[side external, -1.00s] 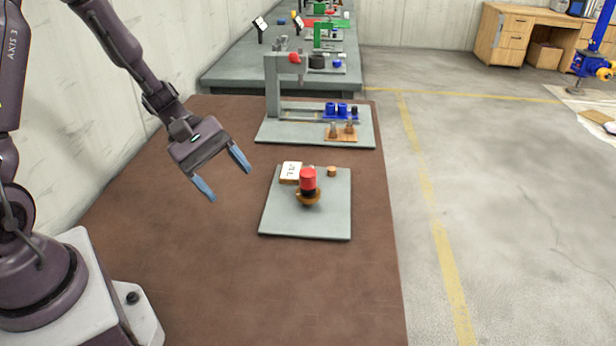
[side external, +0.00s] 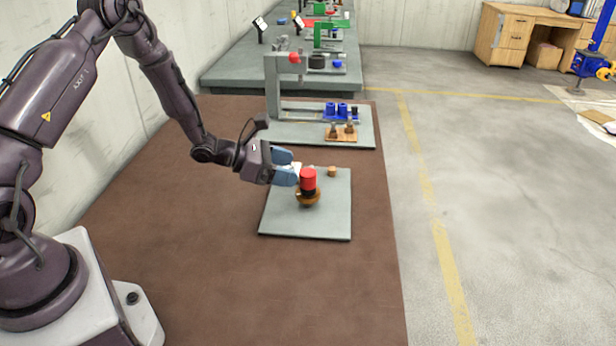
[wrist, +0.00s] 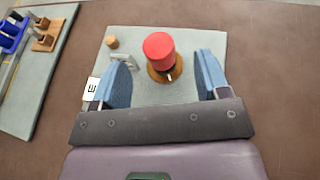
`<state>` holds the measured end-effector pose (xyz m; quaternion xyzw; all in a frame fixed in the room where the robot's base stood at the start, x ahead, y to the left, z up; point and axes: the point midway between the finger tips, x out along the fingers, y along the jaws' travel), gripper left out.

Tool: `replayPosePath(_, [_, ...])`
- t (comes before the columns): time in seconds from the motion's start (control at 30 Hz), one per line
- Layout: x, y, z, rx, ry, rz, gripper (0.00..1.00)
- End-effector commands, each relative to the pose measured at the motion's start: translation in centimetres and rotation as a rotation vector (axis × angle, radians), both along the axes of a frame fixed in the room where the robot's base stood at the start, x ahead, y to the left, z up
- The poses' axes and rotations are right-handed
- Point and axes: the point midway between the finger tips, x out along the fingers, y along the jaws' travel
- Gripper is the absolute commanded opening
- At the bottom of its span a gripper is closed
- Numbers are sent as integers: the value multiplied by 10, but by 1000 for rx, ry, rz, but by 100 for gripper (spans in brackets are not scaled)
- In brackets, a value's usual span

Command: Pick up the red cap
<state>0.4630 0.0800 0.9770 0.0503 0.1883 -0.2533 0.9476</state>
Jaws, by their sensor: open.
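The red cap (side external: 308,176) sits on a black part above a round wooden base, upright on a grey board (side external: 279,222). In the wrist view the red cap (wrist: 158,46) is ahead of the fingertips, between the lines of the two fingers and nearer the middle. My gripper (side external: 292,168) is open, with blue fingers, and lies level just left of the cap in the side view. In the wrist view my gripper (wrist: 162,62) shows nothing between its fingers close in. The fingers partly hide the white card on the board.
A small wooden cylinder (side external: 332,171) stands on the board behind the cap. Further back, another grey board holds a grey frame (side external: 273,88), blue parts (side external: 342,108) and a wooden block with pegs (side external: 341,133). The brown table (side external: 230,270) is clear in front.

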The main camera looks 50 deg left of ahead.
Motion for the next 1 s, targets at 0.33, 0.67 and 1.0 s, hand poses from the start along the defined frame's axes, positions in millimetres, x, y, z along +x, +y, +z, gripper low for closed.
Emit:
replayPosePath(0.33, [32, -16, -17, 0, 0, -3, 69])
replayPosePath(0.67, [46, -23, -22, 0, 0, 0, 69])
replayPosePath(1.0, [46, -23, -22, 0, 0, 0, 16])
